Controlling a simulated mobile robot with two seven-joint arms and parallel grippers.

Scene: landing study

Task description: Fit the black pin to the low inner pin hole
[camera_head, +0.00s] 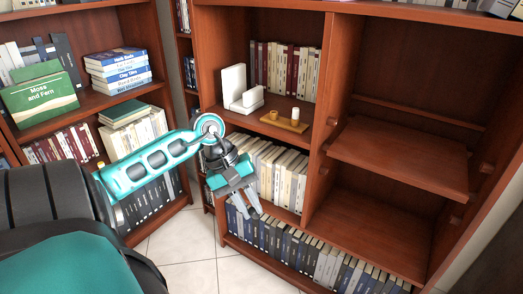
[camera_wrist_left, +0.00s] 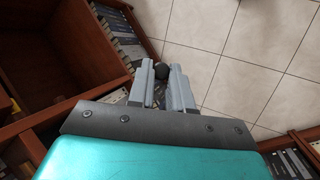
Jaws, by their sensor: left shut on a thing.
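My left gripper (camera_head: 251,212) hangs in front of the lower shelves of the middle bay, pointing down. In the left wrist view its fingers (camera_wrist_left: 162,80) are shut on the black pin (camera_wrist_left: 161,72), a small dark round thing at the fingertips. The right bay has a loose-looking shelf board (camera_head: 400,152) and small wooden pegs, one at the divider (camera_head: 318,185) side (camera_head: 332,121). I cannot make out the low inner pin hole. My right gripper is not in view.
The middle bay holds a small tray (camera_head: 285,124) with cups, white bookends (camera_head: 236,85) and rows of books (camera_head: 280,175). Another bookcase with a green book (camera_head: 40,96) stands at the left. The lower right bay (camera_head: 375,235) is empty. Tiled floor (camera_head: 185,245) is clear.

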